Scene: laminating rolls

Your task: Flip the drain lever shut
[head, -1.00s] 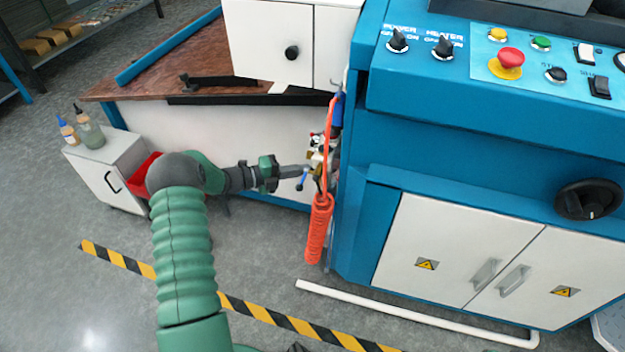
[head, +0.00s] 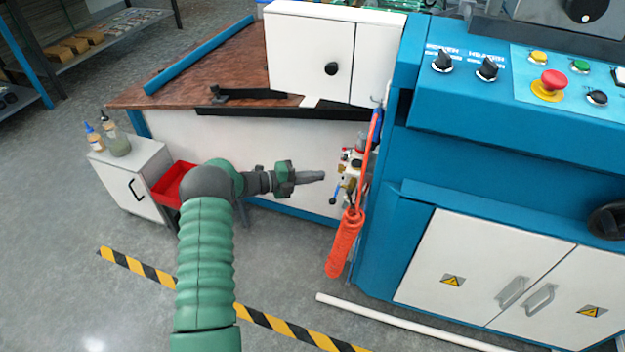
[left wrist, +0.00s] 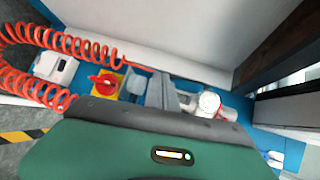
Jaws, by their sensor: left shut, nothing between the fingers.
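A small blue-tipped lever (head: 335,195), which looks like the drain lever, hangs slanting down at the lower left of a cluster of metal air fittings (head: 352,168) on the machine's left side. Whether it stands open or shut I cannot tell. My left gripper (head: 320,176) is shut and empty. In the head view its tip lies just left of the fittings and a little above the lever, with a gap visible. In the left wrist view, the shut fingers (left wrist: 172,95) lie between a red knob on a yellow plate (left wrist: 103,83) and a round white gauge (left wrist: 209,102). My right gripper is not in view.
An orange coiled hose (head: 345,243) hangs in front of the fittings, close to the gripper's right. The blue machine (head: 375,235) stands right of it. A white panel (head: 260,140) lies behind. A red bin (head: 172,184) and a small cabinet (head: 128,180) stand left.

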